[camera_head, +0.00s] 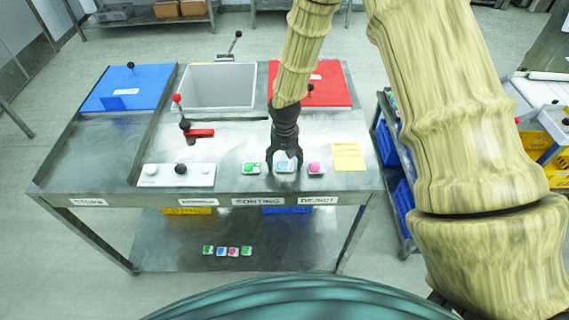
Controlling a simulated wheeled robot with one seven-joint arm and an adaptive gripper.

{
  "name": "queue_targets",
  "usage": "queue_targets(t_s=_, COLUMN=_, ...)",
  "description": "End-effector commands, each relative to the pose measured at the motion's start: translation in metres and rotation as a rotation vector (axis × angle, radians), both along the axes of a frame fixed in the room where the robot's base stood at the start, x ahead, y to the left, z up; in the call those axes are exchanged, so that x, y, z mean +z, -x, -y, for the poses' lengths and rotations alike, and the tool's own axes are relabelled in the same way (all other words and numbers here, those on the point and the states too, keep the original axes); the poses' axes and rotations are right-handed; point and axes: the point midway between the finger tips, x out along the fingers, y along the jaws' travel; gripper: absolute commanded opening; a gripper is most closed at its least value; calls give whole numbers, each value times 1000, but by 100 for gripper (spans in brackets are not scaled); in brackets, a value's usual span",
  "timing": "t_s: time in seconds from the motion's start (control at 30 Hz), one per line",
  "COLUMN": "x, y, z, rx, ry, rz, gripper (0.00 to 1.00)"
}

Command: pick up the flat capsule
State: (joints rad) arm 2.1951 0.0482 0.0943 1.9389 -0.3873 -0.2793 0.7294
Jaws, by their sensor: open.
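Three small white-edged pieces lie in a row near the front of the metal table: a green one (251,168), a blue one (285,168) and a pink one (316,169). I cannot tell from their tiny shapes which is the flat capsule. My gripper (285,163) points down over the middle, blue piece, open, with one finger on each side of it. The green piece is just left of the fingers and the pink one just right. Whether the fingertips touch the blue piece or the table is too small to tell.
A white panel with knobs (200,175) and a red-handled lever (200,133) stand to the left. A yellow note (348,157) lies to the right. Behind are a blue board (130,82), a grey bin (216,87) and a red board (335,85). Several similar pieces lie on the lower shelf (180,255).

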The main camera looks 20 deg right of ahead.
Motion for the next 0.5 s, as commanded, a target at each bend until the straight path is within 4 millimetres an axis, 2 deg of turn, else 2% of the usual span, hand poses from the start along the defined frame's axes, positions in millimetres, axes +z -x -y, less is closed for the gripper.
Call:
queue_targets(t_s=0.27, x=-2, y=0, z=0, rx=0, ry=0, rz=0, gripper=70)
queue_targets(t_s=0.5, x=-2, y=0, z=0, rx=0, ry=0, rz=0, gripper=34)
